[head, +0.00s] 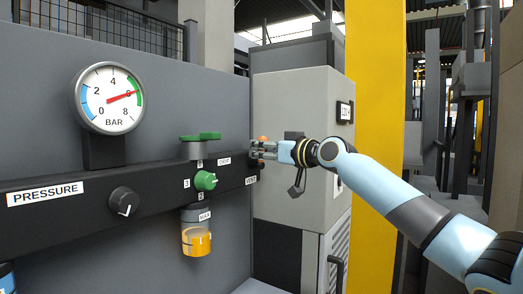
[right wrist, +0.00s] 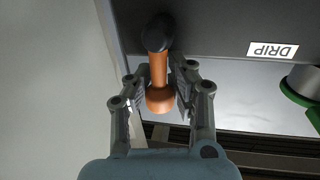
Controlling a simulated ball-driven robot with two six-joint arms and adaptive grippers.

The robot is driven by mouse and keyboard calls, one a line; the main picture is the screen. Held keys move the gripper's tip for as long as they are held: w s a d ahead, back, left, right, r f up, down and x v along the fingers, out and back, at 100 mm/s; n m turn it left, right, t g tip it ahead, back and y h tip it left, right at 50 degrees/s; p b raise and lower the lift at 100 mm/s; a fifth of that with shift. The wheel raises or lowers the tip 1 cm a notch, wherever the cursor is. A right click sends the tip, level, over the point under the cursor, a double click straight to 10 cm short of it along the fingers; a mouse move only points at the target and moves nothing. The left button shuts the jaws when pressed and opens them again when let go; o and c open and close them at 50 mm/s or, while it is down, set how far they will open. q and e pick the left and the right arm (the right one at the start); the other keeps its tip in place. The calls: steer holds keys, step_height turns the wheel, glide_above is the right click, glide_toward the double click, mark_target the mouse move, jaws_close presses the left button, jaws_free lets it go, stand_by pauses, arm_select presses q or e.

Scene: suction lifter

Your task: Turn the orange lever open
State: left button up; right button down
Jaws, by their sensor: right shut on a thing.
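The orange lever (right wrist: 158,75) shows in the right wrist view as a short orange handle with a round knob end and a black pivot at the dark panel. In the head view a bit of its orange (head: 263,138) shows at the right end of the black bar. My right gripper (right wrist: 160,92) has its two fingers on either side of the lever and is shut on it. In the head view my right gripper (head: 262,150) reaches in from the right, and its fingers partly hide the lever. My left gripper is not in view.
The black bar (head: 60,218) carries a pressure gauge (head: 108,97), a black knob (head: 124,201), a green knob (head: 205,180) and an amber bowl (head: 196,240). A DRIP label (right wrist: 273,50) is beside the lever. A grey cabinet (head: 290,95) and yellow post (head: 375,100) stand right.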

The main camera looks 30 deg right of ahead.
steer(key=shift+w+f, duration=0.15)
steer(key=shift+w, duration=0.05)
stand_by(0.5)
